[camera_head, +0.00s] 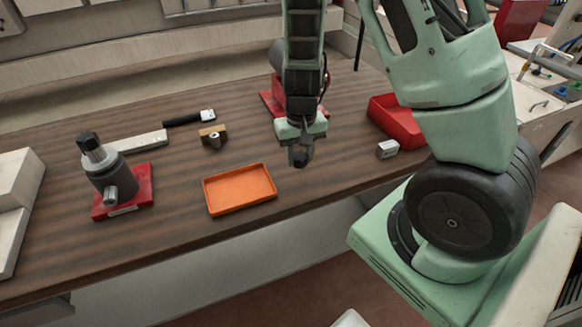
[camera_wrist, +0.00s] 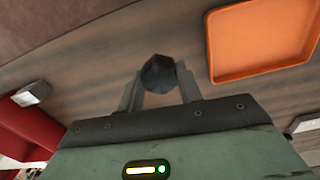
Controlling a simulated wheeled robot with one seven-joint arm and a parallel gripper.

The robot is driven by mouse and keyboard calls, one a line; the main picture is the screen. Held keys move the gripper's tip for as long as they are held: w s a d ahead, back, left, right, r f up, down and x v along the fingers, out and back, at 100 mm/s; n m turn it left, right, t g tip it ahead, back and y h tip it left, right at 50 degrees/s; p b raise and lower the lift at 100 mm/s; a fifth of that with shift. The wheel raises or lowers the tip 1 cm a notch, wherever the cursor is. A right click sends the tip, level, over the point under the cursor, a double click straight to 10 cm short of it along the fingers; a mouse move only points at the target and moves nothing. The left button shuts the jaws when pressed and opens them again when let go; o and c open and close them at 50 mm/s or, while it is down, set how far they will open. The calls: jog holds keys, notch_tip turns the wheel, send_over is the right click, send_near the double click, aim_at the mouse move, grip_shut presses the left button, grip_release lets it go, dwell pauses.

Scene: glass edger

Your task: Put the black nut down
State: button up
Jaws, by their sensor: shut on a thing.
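My gripper (camera_head: 299,160) is shut on the black nut, which shows dark and faceted between the two fingers in the wrist view (camera_wrist: 158,73). In the head view the nut is a small dark shape at the fingertips and hard to tell from them. The gripper holds it over the brown wooden bench (camera_head: 165,240), to the right of an empty orange tray (camera_head: 240,210). The tray also shows at the upper right of the wrist view (camera_wrist: 212,60). I cannot tell how high the nut is above the bench.
A red bin (camera_head: 396,122) and a small white-grey block (camera_head: 387,149) lie right of my gripper. A red-based fixture stands behind it. At left are a grey cylinder device on a red base (camera_head: 140,190), a brass-coloured block (camera_head: 213,136) and a black-handled tool (camera_head: 188,117). Bare wood surrounds the tray.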

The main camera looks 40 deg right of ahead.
aim_at(299, 179)
jog(key=shift+f, duration=2.8)
jog(key=shift+f+b, duration=0.15)
jog(key=shift+b, duration=0.25)
jog(key=o, duration=1.1)
